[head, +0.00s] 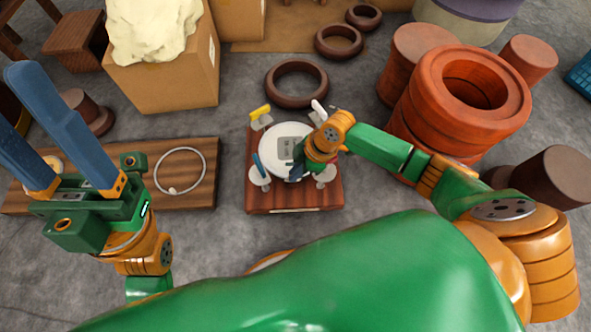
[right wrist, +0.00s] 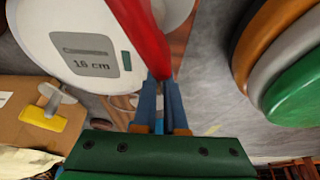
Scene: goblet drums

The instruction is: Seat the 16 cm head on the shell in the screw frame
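The white round 16 cm head (head: 270,138) is over the middle of the screw frame (head: 295,199), a dark wooden base with several clamp screws around it. My left gripper (head: 14,100) is open and empty at the left, fingers upward.
A wooden board (head: 208,190) with a thin metal ring (head: 204,172) lies left of the frame. A cardboard box (head: 180,88) stands behind it. Dark rings (head: 274,91) lie behind the frame. Large red-brown drums (head: 430,110) stand at the right. Grey floor is clear between.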

